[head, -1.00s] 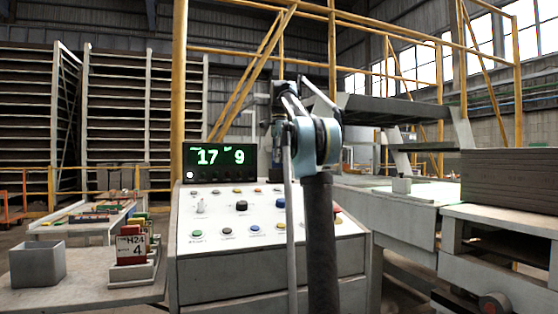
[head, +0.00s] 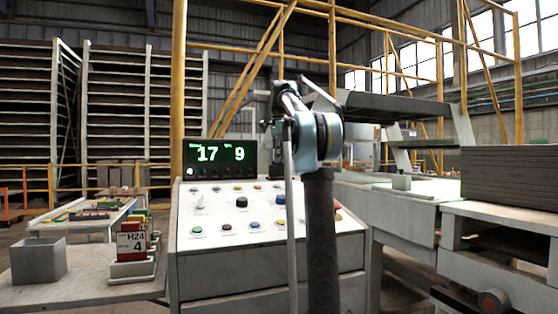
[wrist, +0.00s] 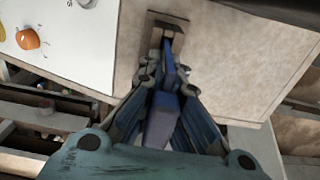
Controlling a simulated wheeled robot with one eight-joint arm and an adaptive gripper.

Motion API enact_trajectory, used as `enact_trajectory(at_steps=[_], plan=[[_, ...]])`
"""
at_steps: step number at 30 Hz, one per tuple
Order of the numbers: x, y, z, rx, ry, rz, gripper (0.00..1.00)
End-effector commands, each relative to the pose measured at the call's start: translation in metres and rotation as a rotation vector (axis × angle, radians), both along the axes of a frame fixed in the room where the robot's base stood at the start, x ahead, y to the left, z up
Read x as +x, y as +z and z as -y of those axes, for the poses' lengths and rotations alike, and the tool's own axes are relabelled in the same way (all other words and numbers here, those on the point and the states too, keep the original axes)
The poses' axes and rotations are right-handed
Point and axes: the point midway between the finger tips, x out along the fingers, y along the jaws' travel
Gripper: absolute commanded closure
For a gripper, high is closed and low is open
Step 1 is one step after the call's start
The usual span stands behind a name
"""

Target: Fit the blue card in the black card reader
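The blue card (wrist: 168,68) is between the fingertips of my gripper (wrist: 165,84) in the wrist view. Its far end points up into the dark opening of the card reader (wrist: 152,38), a small dark frame on a pale brown panel. The end of the card overlaps the opening; how deep it sits I cannot tell. My fingers are closed in on the card, just short of the reader. In the head view my own arm hides most of the gripper, and I cannot make out the card or the reader there.
In the wrist view an orange knob (wrist: 28,39) stands on the white panel left of the reader. In the head view the control desk (head: 225,262) has several buttons and a lit display (head: 220,156). A grey bin (head: 38,262) and a card rack (head: 132,268) stand at left.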

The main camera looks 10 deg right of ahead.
Motion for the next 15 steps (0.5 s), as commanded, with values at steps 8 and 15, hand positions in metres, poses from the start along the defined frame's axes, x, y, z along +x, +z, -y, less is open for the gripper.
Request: enact_trajectory(at_steps=[8, 15], plan=[[-0.0001, -0.0042, -0.0001, 0.0, 0.0, 0.0, 1.0], [-0.0004, -0.0075, -0.0001, 0.0, 0.0, 0.0, 1.0]])
